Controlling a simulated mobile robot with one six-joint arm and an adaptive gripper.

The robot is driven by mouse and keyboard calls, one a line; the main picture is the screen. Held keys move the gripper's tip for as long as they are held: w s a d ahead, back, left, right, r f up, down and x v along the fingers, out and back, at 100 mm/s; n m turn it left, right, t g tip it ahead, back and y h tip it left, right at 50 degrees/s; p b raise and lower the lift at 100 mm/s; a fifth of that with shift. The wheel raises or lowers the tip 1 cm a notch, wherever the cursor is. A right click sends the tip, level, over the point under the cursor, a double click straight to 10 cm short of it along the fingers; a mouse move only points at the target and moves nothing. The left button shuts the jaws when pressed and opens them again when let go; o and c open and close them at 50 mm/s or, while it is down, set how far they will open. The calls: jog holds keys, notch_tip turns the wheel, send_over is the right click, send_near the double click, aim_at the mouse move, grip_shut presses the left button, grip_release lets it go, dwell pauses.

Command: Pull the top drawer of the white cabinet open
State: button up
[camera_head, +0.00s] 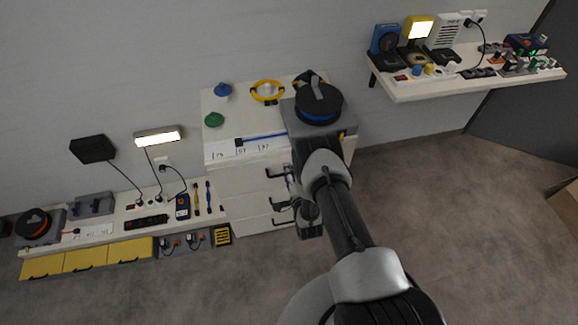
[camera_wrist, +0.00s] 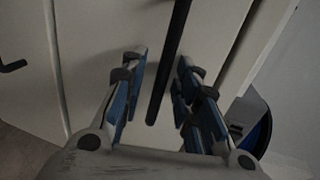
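The white cabinet (camera_head: 235,185) stands against the wall, left of my arm in the head view, with dark bar handles on its front. The top drawer (camera_head: 235,175) looks closed; its handle (camera_head: 276,172) is partly hidden by my gripper (camera_head: 290,180). In the wrist view, a dark handle bar (camera_wrist: 170,60) runs between the two blue-padded fingers of my gripper (camera_wrist: 162,85). The fingers are open, one on each side of the bar, with gaps visible on both sides. Another handle (camera_wrist: 13,66) shows at the left edge of the wrist view.
A blue knob (camera_head: 223,89), a green knob (camera_head: 213,119) and a yellow ring (camera_head: 267,91) sit on the cabinet top. A low bench (camera_head: 120,226) with tools stands left. A wall shelf (camera_head: 430,92) holds several devices at right. The floor in front is clear.

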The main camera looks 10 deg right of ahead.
jog(key=shift+s, duration=0.1)
grip_shut()
dwell(0.3)
dwell(0.4)
